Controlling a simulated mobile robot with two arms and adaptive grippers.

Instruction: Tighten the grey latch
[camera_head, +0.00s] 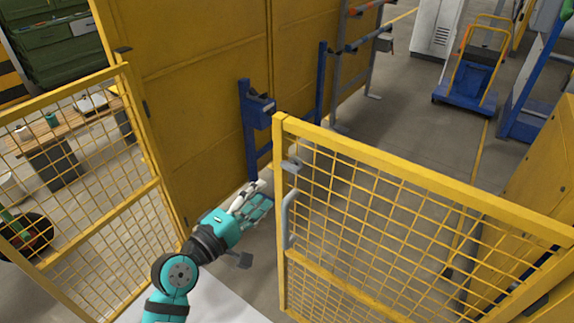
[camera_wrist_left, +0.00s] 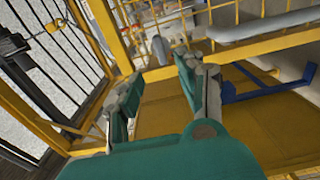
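The grey latch (camera_head: 291,165) is on the upper part of the yellow gate's post in the head view, above a long grey handle (camera_head: 288,220). A grey bar (camera_wrist_left: 262,25) shows at the top right of the left wrist view, and it looks like that handle. My left gripper (camera_head: 262,196) is teal and dark grey and points toward the gate post, just left of the handle in the head view. In the left wrist view its two fingers (camera_wrist_left: 158,78) stand apart with nothing between them. I cannot tell its exact distance from the latch. My right gripper is not in view.
The yellow mesh gate (camera_head: 400,175) fills the right. Another yellow mesh panel (camera_head: 85,215) stands at the left, with a wooden table (camera_head: 70,130) behind it. A yellow wall with blue brackets (camera_head: 258,113) is behind my gripper. A blue cart (camera_head: 470,85) stands farther back on open floor.

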